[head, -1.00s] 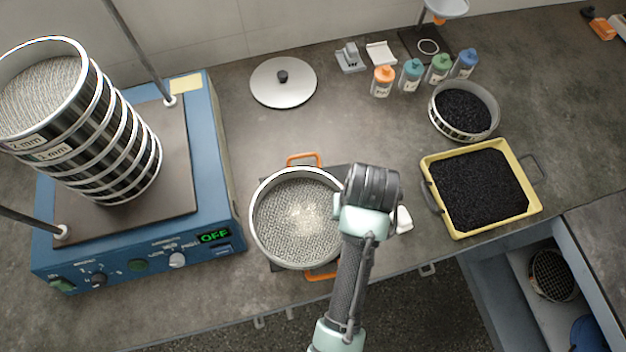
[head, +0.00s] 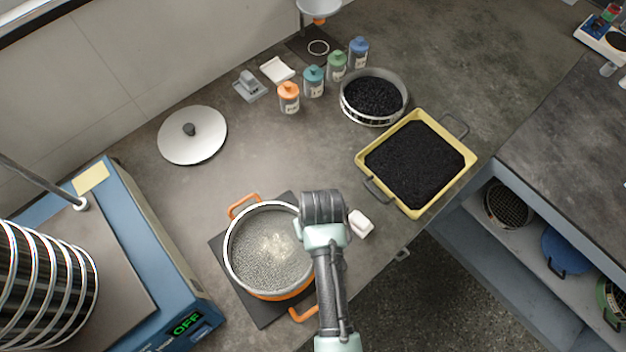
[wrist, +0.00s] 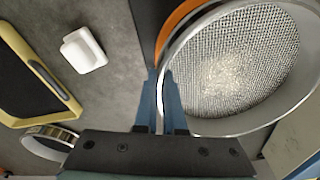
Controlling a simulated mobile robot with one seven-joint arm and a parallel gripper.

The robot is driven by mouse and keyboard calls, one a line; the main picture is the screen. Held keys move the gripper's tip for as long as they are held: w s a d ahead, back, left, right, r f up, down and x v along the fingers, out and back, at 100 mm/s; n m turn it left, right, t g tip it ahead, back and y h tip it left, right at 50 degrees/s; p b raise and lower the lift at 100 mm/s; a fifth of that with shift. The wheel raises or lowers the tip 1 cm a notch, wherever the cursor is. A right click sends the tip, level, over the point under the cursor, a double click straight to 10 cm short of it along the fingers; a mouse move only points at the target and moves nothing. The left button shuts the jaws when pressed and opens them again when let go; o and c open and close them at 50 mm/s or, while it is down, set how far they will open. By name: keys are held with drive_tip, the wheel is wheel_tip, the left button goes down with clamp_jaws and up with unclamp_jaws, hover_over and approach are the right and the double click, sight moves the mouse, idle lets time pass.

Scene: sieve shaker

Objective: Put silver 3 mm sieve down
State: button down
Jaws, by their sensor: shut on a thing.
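The silver sieve (head: 262,248) is a round metal ring with a mesh floor and a pale patch of grains in the middle. It also shows in the wrist view (wrist: 235,65). My gripper (wrist: 160,80) is shut on its rim, at the sieve's right side in the head view. The sieve is over an orange pan (head: 275,296) with two orange handles. I cannot tell whether it touches the pan. The sieve's size label is not visible.
The pan stands on a dark mat (head: 222,252). A white block (head: 361,223) lies close right of my gripper. A yellow tray (head: 363,157) and another sieve (head: 345,108), both with black grains, stand further right. The blue shaker (head: 135,225) with stacked sieves is at left. A lid (head: 192,150) lies behind.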

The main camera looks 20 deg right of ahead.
drive_tip(key=shift+f, duration=1.85)
drive_tip(key=shift+f, duration=0.15)
drive_tip(key=c, duration=1)
unclamp_jaws()
drive_tip(key=r, duration=0.4)
drive_tip(key=s+r, duration=0.1)
drive_tip(key=r, duration=0.7)
drive_tip(key=shift+s+r, duration=0.15)
drive_tip(key=shift+s, duration=0.05)
